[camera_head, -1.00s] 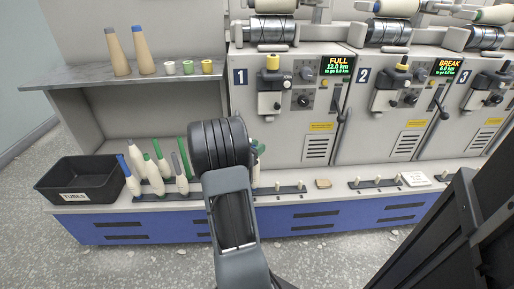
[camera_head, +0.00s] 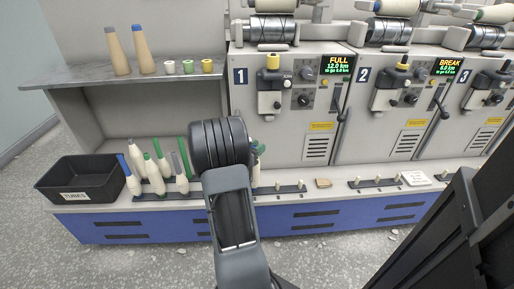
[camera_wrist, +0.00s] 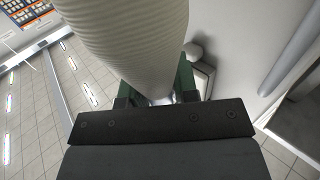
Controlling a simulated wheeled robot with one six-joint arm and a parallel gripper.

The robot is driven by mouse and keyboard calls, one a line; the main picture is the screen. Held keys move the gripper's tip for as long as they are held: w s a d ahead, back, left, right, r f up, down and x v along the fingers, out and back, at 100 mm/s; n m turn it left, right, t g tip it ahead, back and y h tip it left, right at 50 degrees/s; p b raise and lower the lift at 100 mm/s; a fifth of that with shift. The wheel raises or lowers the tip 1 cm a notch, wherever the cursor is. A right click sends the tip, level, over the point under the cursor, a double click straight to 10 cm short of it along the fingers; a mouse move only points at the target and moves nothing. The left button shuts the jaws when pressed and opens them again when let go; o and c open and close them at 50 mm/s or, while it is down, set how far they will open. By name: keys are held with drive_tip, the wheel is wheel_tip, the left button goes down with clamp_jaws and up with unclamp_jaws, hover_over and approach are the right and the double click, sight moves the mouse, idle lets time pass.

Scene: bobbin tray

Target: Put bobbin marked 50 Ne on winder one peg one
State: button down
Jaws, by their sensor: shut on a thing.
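My gripper (camera_wrist: 158,95) is shut on a cream ribbed bobbin (camera_wrist: 125,40), which fills the upper middle of the wrist view between two green fingers. In the head view my arm hides most of the gripper; a green bit (camera_head: 258,147) shows at its right edge. A pale sliver (camera_head: 256,176), seemingly the held bobbin, shows below it at the left end of the peg strip of winder one (camera_head: 290,100). Two bare pegs (camera_head: 277,186) (camera_head: 299,185) stand to its right. I cannot tell whether the bobbin is around a peg. No yarn-count marking is readable.
Several bobbins with blue, grey and green tips (camera_head: 155,175) stand on a rack at left, beside a black TUBES bin (camera_head: 80,181). A shelf above holds two tan cones (camera_head: 117,52) and small spools. Winder two (camera_head: 390,110) has its own pegs (camera_head: 377,181) farther right.

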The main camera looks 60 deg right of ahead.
drive_tip(key=shift+f, duration=0.4)
drive_tip(key=c, duration=1.2)
unclamp_jaws()
drive_tip(key=shift+o, duration=0.2)
drive_tip(key=p+v, duration=0.1)
drive_tip(key=v, duration=1)
drive_tip(key=shift+p, duration=0.35)
